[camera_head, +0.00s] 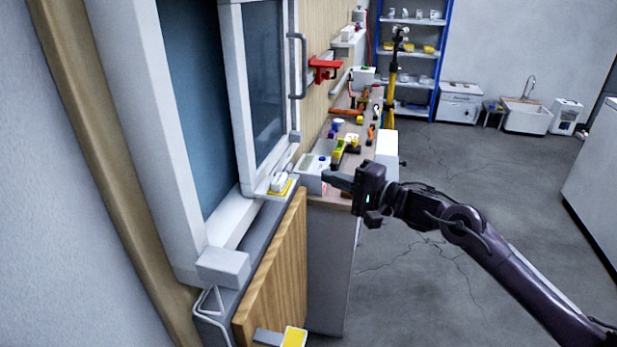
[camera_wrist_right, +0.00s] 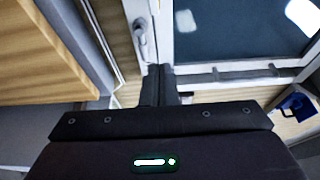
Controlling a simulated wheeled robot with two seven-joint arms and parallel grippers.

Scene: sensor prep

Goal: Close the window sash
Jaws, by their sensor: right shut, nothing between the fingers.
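The window sash (camera_head: 236,90) is a white-framed glass pane in the head view, with a grey bar handle (camera_head: 303,68) on its right edge. To its left, a bluish area (camera_head: 195,95) shows between the sash and the white window frame (camera_head: 172,130). My right gripper (camera_head: 327,177) is shut and empty, its fingers pointing left, to the right of and below the sash and apart from the handle. In the right wrist view, the shut fingertips (camera_wrist_right: 160,68) overlap the white sash frame (camera_wrist_right: 215,45); contact cannot be told. My left gripper is not in view.
A small white and yellow item (camera_head: 281,185) sits on the sill. A wooden panel (camera_head: 277,265) stands below it. A workbench (camera_head: 345,165) with several tools runs behind my right gripper, and a red clamp (camera_head: 323,69) is on the wall. Open floor (camera_head: 440,250) lies to the right.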

